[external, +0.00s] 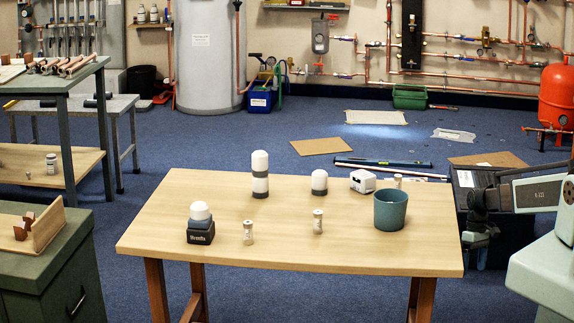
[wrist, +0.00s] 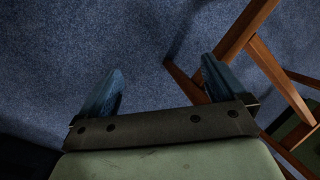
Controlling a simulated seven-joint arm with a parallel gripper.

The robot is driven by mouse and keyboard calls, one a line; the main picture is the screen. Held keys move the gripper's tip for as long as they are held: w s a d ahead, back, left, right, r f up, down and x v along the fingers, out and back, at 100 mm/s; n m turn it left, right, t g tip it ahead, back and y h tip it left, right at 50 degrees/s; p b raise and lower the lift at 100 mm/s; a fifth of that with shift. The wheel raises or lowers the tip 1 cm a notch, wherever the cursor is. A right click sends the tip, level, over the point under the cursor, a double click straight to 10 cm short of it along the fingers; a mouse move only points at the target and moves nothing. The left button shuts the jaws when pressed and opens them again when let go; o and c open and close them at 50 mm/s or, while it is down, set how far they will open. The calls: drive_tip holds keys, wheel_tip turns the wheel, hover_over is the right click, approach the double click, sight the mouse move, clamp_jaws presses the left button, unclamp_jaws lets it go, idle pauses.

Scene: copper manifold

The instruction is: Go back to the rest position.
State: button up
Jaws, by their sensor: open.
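My gripper (wrist: 160,88) is open and empty in the wrist view, its two dark fingers spread above the blue carpet. In the external view my gripper (external: 482,238) hangs just off the right end of the wooden table (external: 290,258). It is apart from everything on the table. The arm reaches in from the right edge of the picture.
On the table stand a teal cup (external: 390,210) near the right end, a white device (external: 363,181), a stacked white-and-grey cylinder (external: 260,175), a short capped one (external: 319,183), a dark-based white-topped item (external: 200,224) and small bottles (external: 318,221). The table's front middle is clear.

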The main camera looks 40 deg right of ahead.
drive_tip(key=s+a+f+g, duration=0.1)
drive_tip(key=s+a+f, duration=0.2)
drive_tip(key=s+a, duration=0.3)
drive_tip(key=s+a+f+g+h, duration=0.1)
drive_tip(key=s+a, duration=0.5)
drive_tip(key=s, duration=0.6)
drive_tip(key=s+a+f+g+h, duration=0.1)
drive_tip(key=s+a+f, duration=0.4)
drive_tip(key=s, duration=0.5)
drive_tip(key=shift+a+m+g, duration=0.3)
drive_tip(key=shift+a+g, duration=0.4)
drive_tip(key=shift+a, duration=0.15)
drive_tip(key=shift+s, duration=0.1)
